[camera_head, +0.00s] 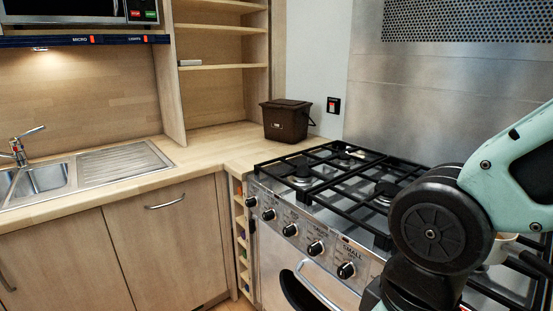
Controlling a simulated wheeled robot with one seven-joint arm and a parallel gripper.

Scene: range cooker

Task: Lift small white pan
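A pale, off-white round vessel (498,249), which looks like the small white pan, sits on the cooker's right part at the right of the view. My arm covers most of it, and only part of its side and rim shows. My mint-green and black arm crosses in front of it. The end of the arm is out of view, so my gripper and its distance from the pan cannot be seen.
The cooker (350,195) has raised black grates and front knobs. A dark brown lidded bin (286,121) stands on the wooden counter (220,148) behind it. A sink (40,179) is at the left. A steel splashback (440,100) rises behind the cooker.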

